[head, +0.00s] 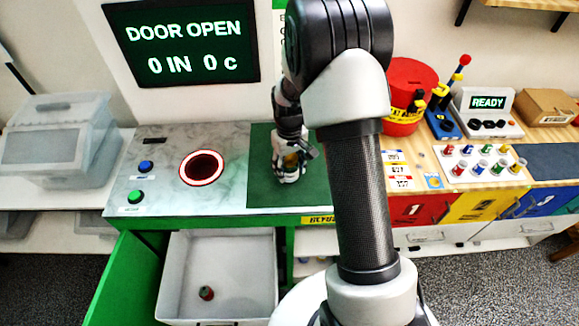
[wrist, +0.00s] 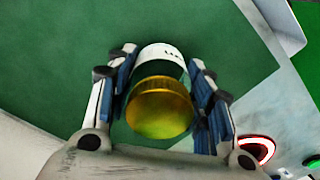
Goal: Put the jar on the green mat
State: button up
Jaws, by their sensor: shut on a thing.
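The jar (wrist: 160,107) has a gold-yellow lid and a pale label with dark marks. My gripper (wrist: 158,95) is shut on it, with a finger on each side of the jar in the wrist view. In the head view my gripper (head: 290,170) is over the green mat (head: 262,188), and only a bit of the jar's yellow shows between the fingers. The green mat fills much of the wrist view behind the jar. I cannot tell whether the jar's base touches the mat. My arm hides the mat's right part in the head view.
Left of the mat are a round red-rimmed hole (head: 201,167), a blue button (head: 146,166) and a green button (head: 135,197). Below, a white bin (head: 222,250) holds a small dark item. A red drum (head: 405,85) stands to the right. The screen (head: 183,42) reads "DOOR OPEN".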

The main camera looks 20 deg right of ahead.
jog(key=shift+r, duration=0.1)
jog(key=o, duration=0.7)
jog(key=shift+f, duration=0.2)
jog(key=o, duration=0.4)
